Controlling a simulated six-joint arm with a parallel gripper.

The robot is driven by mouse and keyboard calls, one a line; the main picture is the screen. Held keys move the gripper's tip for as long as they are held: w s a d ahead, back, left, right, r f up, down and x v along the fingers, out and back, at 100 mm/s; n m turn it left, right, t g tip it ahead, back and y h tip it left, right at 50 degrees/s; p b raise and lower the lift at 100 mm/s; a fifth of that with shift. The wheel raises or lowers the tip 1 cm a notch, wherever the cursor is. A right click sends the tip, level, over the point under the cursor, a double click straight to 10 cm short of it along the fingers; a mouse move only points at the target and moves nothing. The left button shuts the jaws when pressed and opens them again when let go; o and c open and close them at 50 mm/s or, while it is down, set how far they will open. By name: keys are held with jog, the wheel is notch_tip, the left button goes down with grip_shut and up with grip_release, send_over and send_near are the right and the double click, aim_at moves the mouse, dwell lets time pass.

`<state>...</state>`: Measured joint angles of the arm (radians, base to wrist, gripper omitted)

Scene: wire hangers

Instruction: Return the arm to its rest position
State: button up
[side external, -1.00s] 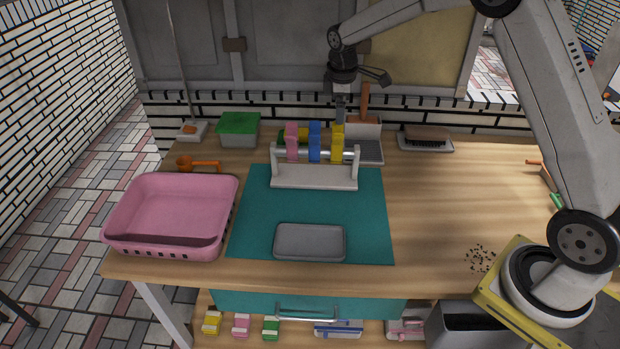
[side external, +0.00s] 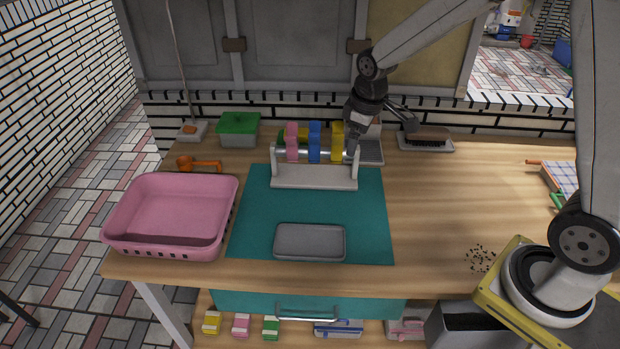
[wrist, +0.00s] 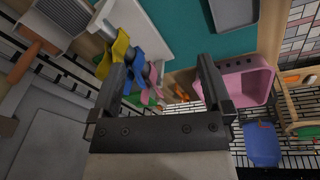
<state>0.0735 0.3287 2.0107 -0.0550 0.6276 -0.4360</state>
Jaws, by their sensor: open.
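My gripper (side external: 356,138) hangs just behind the right end of the white rack (side external: 315,178) in the side view. In the wrist view my gripper (wrist: 162,68) has its two black fingers wide apart, with nothing held between them. The rack's rail carries a pink piece (side external: 292,142), a blue piece (side external: 314,142) and a yellow piece (side external: 337,141), side by side. The pieces also show beside the left finger in the wrist view. I cannot tell whether my gripper touches the rack.
A grey tray (side external: 310,242) lies on the teal mat (side external: 258,215), with a pink basket (side external: 172,215) to the left. A green-lidded box (side external: 239,128) and a brush (side external: 427,138) stand along the back. The wood at right is mostly clear.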

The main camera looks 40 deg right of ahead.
jog(key=s+a+f+m, duration=0.1)
jog(key=s+a+m, duration=0.1)
jog(key=s, duration=0.5)
jog(key=s+a+f+m, duration=0.1)
jog(key=s+m, duration=0.1)
jog(key=s, duration=0.5)
jog(key=shift+s+a+f+m+t+y, duration=0.2)
jog(key=shift+a+f+m+t+y, duration=0.05)
jog(key=shift+a+m+t+y, duration=0.1)
